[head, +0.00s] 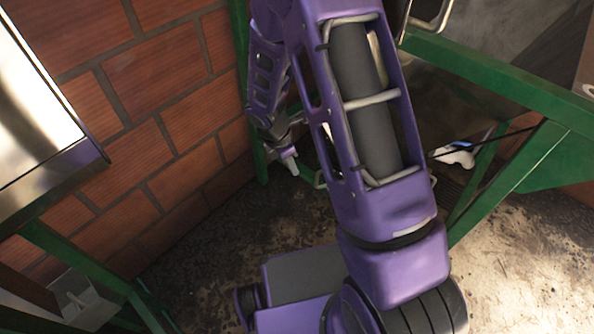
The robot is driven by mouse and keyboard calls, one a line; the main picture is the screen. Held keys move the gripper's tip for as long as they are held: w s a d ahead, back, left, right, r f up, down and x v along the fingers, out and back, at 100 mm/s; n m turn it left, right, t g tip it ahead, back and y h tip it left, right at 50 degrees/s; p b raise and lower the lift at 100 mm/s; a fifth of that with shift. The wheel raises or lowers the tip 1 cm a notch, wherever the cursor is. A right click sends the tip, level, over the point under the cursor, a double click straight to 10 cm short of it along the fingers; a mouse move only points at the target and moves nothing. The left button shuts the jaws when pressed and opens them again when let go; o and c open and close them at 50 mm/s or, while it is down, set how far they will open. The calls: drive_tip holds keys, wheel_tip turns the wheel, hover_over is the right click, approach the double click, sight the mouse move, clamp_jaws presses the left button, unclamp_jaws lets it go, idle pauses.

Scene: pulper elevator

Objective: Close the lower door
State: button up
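My purple arm crosses the middle of the head view and hides much of what is behind it. My gripper (287,160) points down, left of the large arm link, near a green upright post; its pale fingertips are small, and I cannot tell whether they are apart. A grey metal panel (440,95) shows behind the arm to the right, inside the green frame. A bent metal handle (432,18) is at the top. I cannot tell which surface is the lower door, or whether it is open; it may be partly hidden by my arm.
A brick wall (165,90) stands at the left and back. A shiny metal machine (35,110) on green legs is at the left. Green frame bars (500,80) cross the right. A white and blue object (455,154) lies low behind them. The stained floor (190,240) is clear left of my base.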

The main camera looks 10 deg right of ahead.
drive_tip(key=o, duration=0.4)
drive_tip(key=shift+a+f+g+h+b, duration=0.15)
drive_tip(key=shift+a+f+h, duration=0.15)
drive_tip(key=shift+f, duration=0.35)
drive_tip(key=shift+a+f+g+h+b, duration=0.15)
drive_tip(key=shift+f+h, duration=0.15)
drive_tip(key=shift+f, duration=0.3)
drive_tip(key=shift+o, duration=0.2)
drive_tip(key=s+a+f+t+h+b, duration=0.2)
drive_tip(key=a+f+t+h+b, duration=0.15)
drive_tip(key=a+f+h, duration=0.8)
drive_tip(key=w+d+r+h, duration=0.1)
drive_tip(key=w+d, duration=0.1)
drive_tip(key=d, duration=0.7)
drive_tip(key=w+d+r+h, duration=0.1)
drive_tip(key=w+d, duration=0.1)
drive_tip(key=d, duration=0.8)
drive_tip(key=shift+r+p, duration=0.4)
clamp_jaws()
